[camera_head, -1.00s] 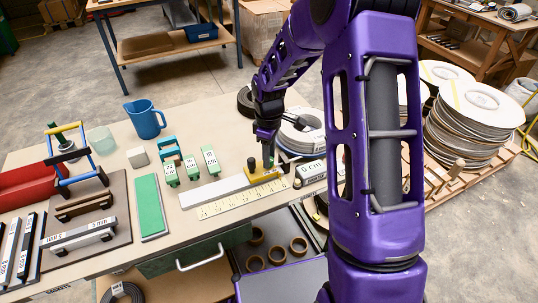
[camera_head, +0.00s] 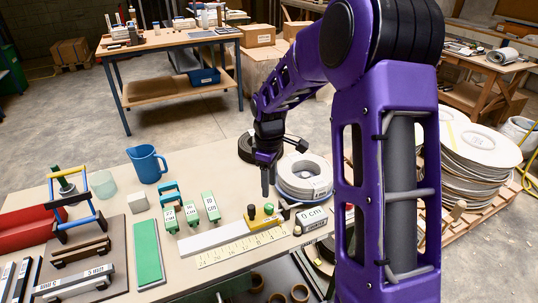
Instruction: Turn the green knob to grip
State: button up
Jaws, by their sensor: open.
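A yellow block (camera_head: 262,222) sits on the pale metal bar (camera_head: 212,238) beside the yellow ruler (camera_head: 240,248).
Green labelled blocks (camera_head: 191,214), a green strip (camera_head: 148,252) and a blue jug (camera_head: 147,164) stand on the table to the left. A white coil (camera_head: 303,178) and a 0 cm block (camera_head: 314,219) are close at the right.

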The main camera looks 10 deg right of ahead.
notch_tip(320, 180, up, 10)
jog(key=shift+f+p, duration=0.2)
jog(key=shift+p, duration=0.25)
